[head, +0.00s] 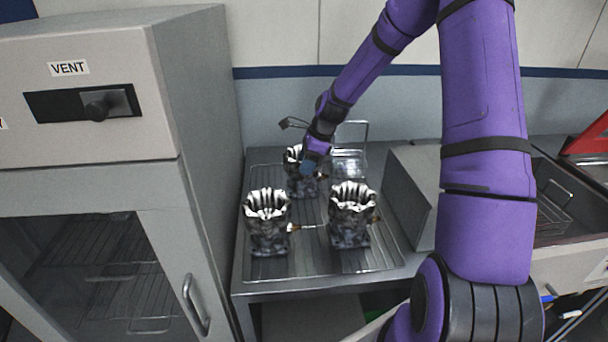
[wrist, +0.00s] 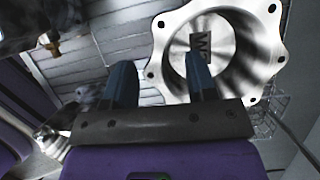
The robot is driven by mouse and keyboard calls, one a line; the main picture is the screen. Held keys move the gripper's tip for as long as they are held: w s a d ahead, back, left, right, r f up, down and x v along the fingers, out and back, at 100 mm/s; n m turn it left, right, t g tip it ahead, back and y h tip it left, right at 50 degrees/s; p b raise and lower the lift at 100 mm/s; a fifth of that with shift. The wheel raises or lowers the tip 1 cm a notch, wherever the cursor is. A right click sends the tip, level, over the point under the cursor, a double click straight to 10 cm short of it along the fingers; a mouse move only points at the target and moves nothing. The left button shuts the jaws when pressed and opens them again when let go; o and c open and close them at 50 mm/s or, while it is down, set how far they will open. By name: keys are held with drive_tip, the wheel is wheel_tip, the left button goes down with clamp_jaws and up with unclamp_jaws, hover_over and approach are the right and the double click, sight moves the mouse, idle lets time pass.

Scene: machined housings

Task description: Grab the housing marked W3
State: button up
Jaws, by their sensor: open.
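A grey metal housing with a flared, scalloped rim (head: 293,158) stands upright at the back of the rack, partly hidden by my gripper (head: 309,167). In the wrist view its round flange (wrist: 162,50) faces me, and a dark plate in its bore carries a sideways mark that looks like W3 (wrist: 201,46). My gripper also shows in the wrist view (wrist: 160,66), open. One blue finger overlaps the bore and the other is left of the flange, with the near rim between them. I cannot tell how deep the fingers are. Nothing is visibly held.
Two similar housings stand in front, one left (head: 268,222) and one right (head: 351,213); their marks are not readable. All are on a wire rack (head: 310,262). A tall cabinet (head: 205,130) borders the left and a metal box (head: 412,195) the right.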

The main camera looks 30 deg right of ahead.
drive_tip(key=shift+w+a+f, duration=0.1)
drive_tip(key=shift+a+f, duration=0.05)
drive_tip(key=shift+f, duration=0.25)
clamp_jaws()
idle(1.2)
